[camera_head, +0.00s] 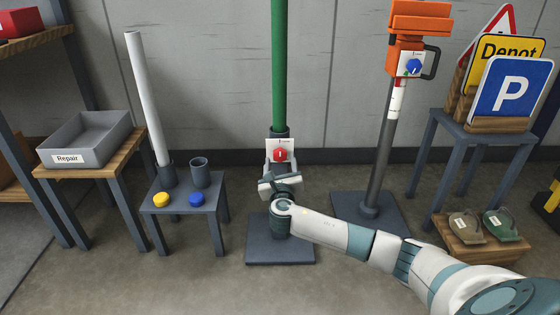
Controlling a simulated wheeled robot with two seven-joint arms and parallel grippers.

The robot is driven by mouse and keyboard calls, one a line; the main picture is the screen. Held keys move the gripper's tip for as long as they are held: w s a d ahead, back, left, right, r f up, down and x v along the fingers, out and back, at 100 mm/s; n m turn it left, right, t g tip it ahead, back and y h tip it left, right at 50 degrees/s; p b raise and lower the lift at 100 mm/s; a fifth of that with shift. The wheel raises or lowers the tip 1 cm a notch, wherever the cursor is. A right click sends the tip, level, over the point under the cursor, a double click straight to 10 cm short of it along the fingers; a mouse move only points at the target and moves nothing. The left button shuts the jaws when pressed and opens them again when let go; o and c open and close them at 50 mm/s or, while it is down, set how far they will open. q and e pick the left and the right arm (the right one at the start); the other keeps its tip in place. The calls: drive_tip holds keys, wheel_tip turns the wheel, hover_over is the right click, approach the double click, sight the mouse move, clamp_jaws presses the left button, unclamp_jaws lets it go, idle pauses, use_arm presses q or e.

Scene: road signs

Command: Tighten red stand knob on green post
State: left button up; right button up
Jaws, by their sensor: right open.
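The green post (279,65) stands upright in a dark stand with a square base (280,252) on the floor. The red knob (281,156) sits on a small white plate on the stand's collar, facing me. My right gripper (279,170) is just below and in front of the knob, its jaws open. It hides the lower part of the plate and part of the stand. Whether the fingers touch the knob cannot be told. My right arm comes in from the lower right. My left gripper is not in view.
Left of the post, a small table (198,204) holds a white post (148,100), a grey cup (199,172), a yellow knob (161,199) and a blue knob (196,199). A grey Repair bin (85,138) stands farther left. Right are an orange-headed stand (378,150) and a sign table (450,126).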

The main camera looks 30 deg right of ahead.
sight(280, 157)
drive_tip(key=shift+b+x, duration=0.5)
drive_tip(key=shift+x, duration=1.45)
drive_tip(key=c, duration=1.1)
